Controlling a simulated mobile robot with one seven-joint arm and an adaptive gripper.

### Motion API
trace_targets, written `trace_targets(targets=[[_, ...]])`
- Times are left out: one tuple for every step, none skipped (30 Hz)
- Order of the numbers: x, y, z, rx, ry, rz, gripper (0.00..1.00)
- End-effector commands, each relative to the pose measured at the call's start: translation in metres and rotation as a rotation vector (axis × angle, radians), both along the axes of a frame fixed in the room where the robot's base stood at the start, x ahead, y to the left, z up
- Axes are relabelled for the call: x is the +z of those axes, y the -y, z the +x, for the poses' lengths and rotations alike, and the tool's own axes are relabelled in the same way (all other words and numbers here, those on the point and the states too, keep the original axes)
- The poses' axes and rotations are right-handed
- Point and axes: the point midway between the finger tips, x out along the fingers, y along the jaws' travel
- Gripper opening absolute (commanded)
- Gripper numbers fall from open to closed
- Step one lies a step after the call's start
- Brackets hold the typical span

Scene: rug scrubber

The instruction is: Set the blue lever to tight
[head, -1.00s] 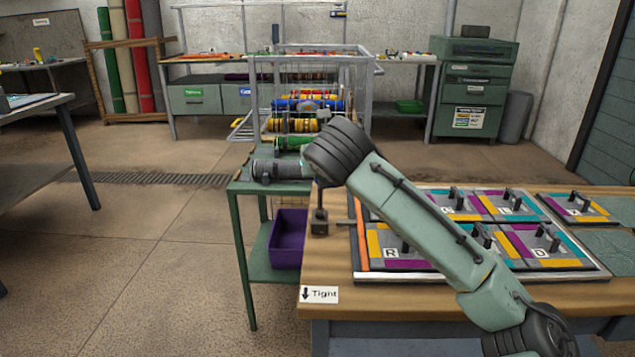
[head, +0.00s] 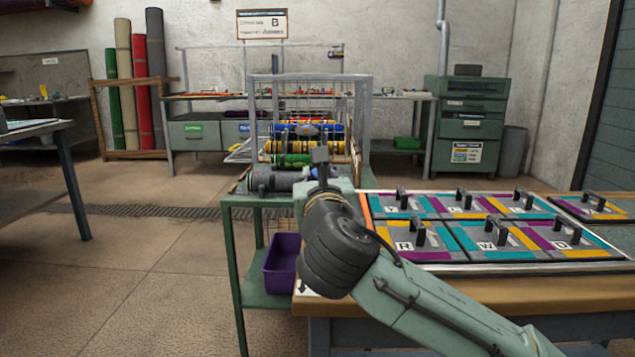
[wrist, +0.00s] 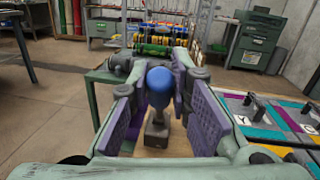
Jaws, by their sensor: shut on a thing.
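The blue lever shows in the wrist view as a round blue knob (wrist: 160,88) above a dark base (wrist: 155,132) on the wooden table. My gripper (wrist: 161,74) has its purple-padded fingers on both sides of the knob and is shut on it. The finger contact itself is partly hidden. In the head view my arm covers the lever and most of the gripper. A white label with a down arrow (head: 302,287) sits at the table's front left corner; its word is hidden by my arm.
A tray of patterned panels with black handles (head: 490,238) lies right of my arm. A green cart (head: 241,203) with a purple bin (head: 281,263) stands left of the table, and a wire rack of colored rolls (head: 310,78) is behind. Floor at left is open.

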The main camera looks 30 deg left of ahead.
Motion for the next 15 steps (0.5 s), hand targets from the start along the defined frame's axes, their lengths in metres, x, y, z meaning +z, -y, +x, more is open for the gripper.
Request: trace_targets(targets=[[-0.0008, -0.0008, -0.0015, 0.004, 0.002, 0.001, 0.00], [-0.0007, -0.0007, -0.0016, 0.004, 0.003, 0.002, 0.00], [-0.0005, -0.0007, -0.0017, 0.004, 0.003, 0.002, 0.00], [-0.0004, -0.0008, -0.0017, 0.004, 0.004, 0.001, 0.00], [-0.0004, -0.0008, -0.0017, 0.004, 0.004, 0.001, 0.00], [-0.0004, -0.0008, -0.0017, 0.004, 0.004, 0.001, 0.00], [-0.0005, -0.0008, -0.0019, 0.004, 0.004, 0.001, 0.00], [-0.0006, -0.0008, -0.0019, 0.004, 0.004, 0.001, 0.00], [-0.0007, -0.0008, -0.0019, 0.004, 0.003, 0.001, 0.00], [-0.0007, -0.0008, -0.0019, 0.004, 0.003, 0.001, 0.00], [-0.0008, -0.0008, -0.0019, 0.004, 0.003, 0.001, 0.00], [-0.0009, -0.0008, -0.0019, 0.004, 0.003, 0.001, 0.20], [-0.0009, -0.0008, -0.0019, 0.004, 0.003, 0.001, 0.22], [-0.0009, -0.0007, -0.0018, 0.004, 0.003, 0.001, 0.24], [-0.0009, -0.0007, -0.0017, 0.004, 0.003, 0.001, 0.27]])
